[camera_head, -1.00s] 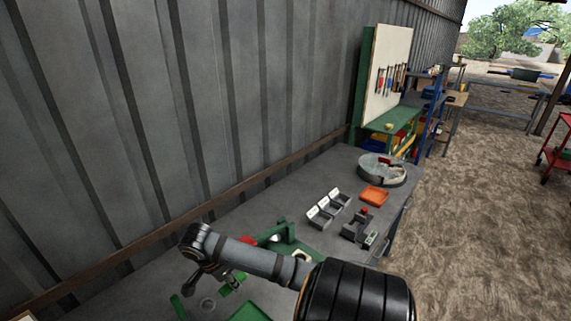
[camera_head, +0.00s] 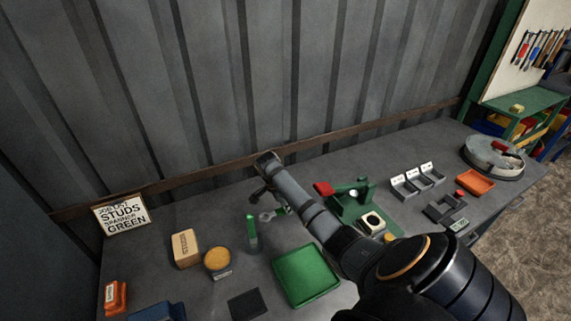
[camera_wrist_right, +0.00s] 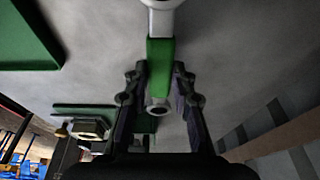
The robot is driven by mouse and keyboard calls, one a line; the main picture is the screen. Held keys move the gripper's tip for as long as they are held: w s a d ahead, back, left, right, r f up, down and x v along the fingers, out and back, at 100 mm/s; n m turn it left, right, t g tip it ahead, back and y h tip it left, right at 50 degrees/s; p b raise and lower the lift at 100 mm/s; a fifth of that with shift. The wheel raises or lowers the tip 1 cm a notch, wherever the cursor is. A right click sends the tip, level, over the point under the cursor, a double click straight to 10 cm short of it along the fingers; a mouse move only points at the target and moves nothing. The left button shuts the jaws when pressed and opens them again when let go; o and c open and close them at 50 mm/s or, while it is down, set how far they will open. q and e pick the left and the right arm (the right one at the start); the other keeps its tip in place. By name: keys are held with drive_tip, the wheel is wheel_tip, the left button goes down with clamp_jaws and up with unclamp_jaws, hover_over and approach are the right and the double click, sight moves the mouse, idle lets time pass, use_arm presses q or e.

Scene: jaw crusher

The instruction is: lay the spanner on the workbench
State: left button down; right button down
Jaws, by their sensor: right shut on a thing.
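The spanner has a grey metal head and a green grip, and its grey end shows in the head view (camera_head: 267,216) beside my right forearm, over the workbench (camera_head: 215,295). In the right wrist view the green grip of the spanner (camera_wrist_right: 160,62) lies between the fingers of my right gripper (camera_wrist_right: 159,88), which is shut on it. A grey ring end sticks out towards the camera. My right arm hides much of this gripper in the head view. I cannot tell how far the spanner is above the bench. My left gripper is not in view.
A green tray (camera_head: 305,275), a dark square pad (camera_head: 247,305), a green upright piece (camera_head: 251,233), a wooden block (camera_head: 185,248) and a round orange-topped item (camera_head: 217,259) stand nearby. A sign (camera_head: 121,215) leans at the left. A green fixture (camera_head: 353,203) stands right of my arm.

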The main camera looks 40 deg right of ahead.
sight(277, 210)
drive_tip(key=shift+w+f, duration=0.2)
drive_tip(key=shift+f, duration=0.2)
drive_tip(key=shift+f+p, duration=0.45)
drive_tip(key=shift+f, duration=0.95)
drive_tip(key=c, duration=1.1)
unclamp_jaws()
drive_tip(key=b+v, duration=0.1)
drive_tip(key=v, duration=1.1)
drive_tip(key=shift+r, duration=0.1)
